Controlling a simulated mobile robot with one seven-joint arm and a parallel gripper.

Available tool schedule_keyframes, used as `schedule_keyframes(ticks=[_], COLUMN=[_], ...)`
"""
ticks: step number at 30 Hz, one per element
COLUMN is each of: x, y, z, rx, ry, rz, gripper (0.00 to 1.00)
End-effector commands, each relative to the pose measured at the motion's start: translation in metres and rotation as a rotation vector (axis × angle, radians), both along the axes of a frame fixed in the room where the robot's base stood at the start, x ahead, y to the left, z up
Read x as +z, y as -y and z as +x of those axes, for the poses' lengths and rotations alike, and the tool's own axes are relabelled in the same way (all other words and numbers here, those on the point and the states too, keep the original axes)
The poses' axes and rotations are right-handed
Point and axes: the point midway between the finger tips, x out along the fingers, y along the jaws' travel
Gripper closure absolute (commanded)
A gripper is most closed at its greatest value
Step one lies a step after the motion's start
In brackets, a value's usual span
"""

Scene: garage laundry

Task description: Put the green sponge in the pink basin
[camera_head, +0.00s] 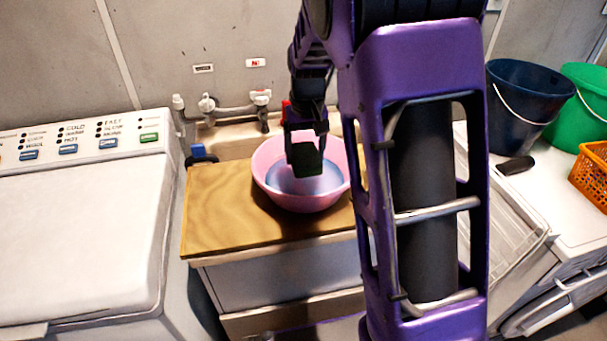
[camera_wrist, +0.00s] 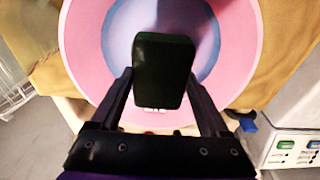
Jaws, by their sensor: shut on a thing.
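The green sponge (camera_head: 307,159) is a small dark green block held between the fingers of my gripper (camera_head: 306,138). In the wrist view the sponge (camera_wrist: 163,70) sits between the two fingertips of my gripper (camera_wrist: 160,95). The pink basin (camera_head: 318,202) is round, with a bluish inside, and stands on the wooden board. My gripper and the sponge are over the basin's opening. The wrist view shows the basin's pink rim (camera_wrist: 82,50) around and behind the sponge. The gap between sponge and basin bottom cannot be judged exactly.
The basin stands on a wooden board (camera_head: 215,215) by a sink with taps (camera_head: 207,106). A white washing machine (camera_head: 80,230) is at left. A dark blue bucket (camera_head: 525,105), a green bucket (camera_head: 585,100) and an orange basket (camera_head: 592,175) stand at right.

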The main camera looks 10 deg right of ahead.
Motion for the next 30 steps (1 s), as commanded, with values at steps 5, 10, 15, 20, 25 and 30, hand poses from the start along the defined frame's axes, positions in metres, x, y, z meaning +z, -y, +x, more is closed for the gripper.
schedule_keyframes(ticks=[5, 10, 15, 20, 25, 30], x=[-0.026, -0.04, -0.064, -0.067, -0.067, -0.067], y=[0.0, 0.0, 0.0, 0.0, 0.0, 0.0], z=[0.0, 0.0, 0.0, 0.0, 0.0, 0.0], rx=[-0.001, -0.001, -0.001, -0.001, -0.001, -0.001], ry=[-0.001, -0.002, -0.002, 0.001, 0.0, 0.0], rz=[0.0, 0.0, 0.0, 0.0, 0.0, 0.0], gripper=[0.73, 0.73, 0.73, 0.73, 0.03, 0.0])
